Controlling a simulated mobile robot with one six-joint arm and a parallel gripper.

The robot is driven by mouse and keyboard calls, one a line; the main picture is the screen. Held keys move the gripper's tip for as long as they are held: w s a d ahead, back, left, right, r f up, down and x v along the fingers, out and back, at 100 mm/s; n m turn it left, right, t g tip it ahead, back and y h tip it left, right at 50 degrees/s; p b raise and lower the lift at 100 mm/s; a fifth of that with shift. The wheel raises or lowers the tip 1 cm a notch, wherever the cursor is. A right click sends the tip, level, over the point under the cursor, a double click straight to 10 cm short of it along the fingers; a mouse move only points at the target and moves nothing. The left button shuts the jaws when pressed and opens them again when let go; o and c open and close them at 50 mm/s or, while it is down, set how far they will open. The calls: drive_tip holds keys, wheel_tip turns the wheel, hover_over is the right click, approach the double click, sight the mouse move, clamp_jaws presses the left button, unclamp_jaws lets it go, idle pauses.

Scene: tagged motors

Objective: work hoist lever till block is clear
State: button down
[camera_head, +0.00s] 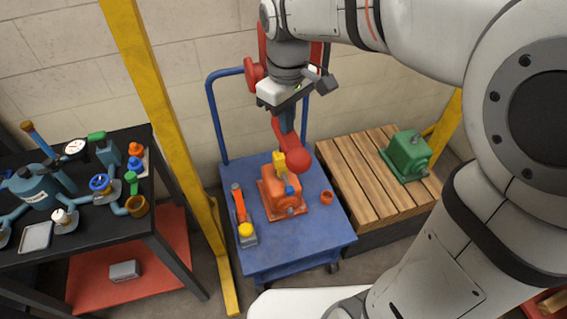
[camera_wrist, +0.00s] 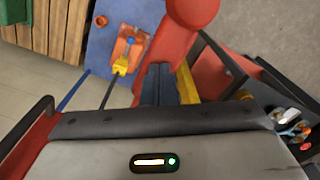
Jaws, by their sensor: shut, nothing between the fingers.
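The red hoist lever (camera_head: 281,133) with its round ball end hangs just below my gripper (camera_head: 287,122). In the wrist view the lever (camera_wrist: 175,42) runs close beside the dark fingers of my gripper (camera_wrist: 158,70), which are shut with nothing between them. I cannot tell whether they touch the lever. Part of the red hoist body (camera_head: 254,71) shows behind my wrist. The yellow hook block (camera_head: 280,160) is at the top of the orange motor (camera_head: 283,194), partly behind the ball; I cannot tell whether it is hooked on. It also shows in the wrist view (camera_wrist: 121,66).
The orange motor sits on a blue cart (camera_head: 262,259) with an orange-handled tool (camera_head: 239,205). A yellow post (camera_head: 165,115) stands left of the cart. A black bench (camera_head: 140,225) with pumps and valves is farther left. A green motor (camera_head: 407,154) rests on a wooden pallet (camera_head: 350,180) at right.

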drive_tip(key=shift+f, duration=0.2)
drive_tip(key=shift+f+b, duration=1.9)
drive_tip(key=shift+f, duration=0.8)
drive_tip(key=shift+f, duration=0.15)
drive_tip(key=f+b, duration=0.1)
drive_tip(key=w+f+b, duration=0.1)
drive_tip(key=f, duration=0.1)
drive_tip(key=shift+a, duration=0.1)
wheel_tip(320, 180, up, 17)
drive_tip(key=p, duration=1.3)
drive_tip(key=shift+f, duration=0.15)
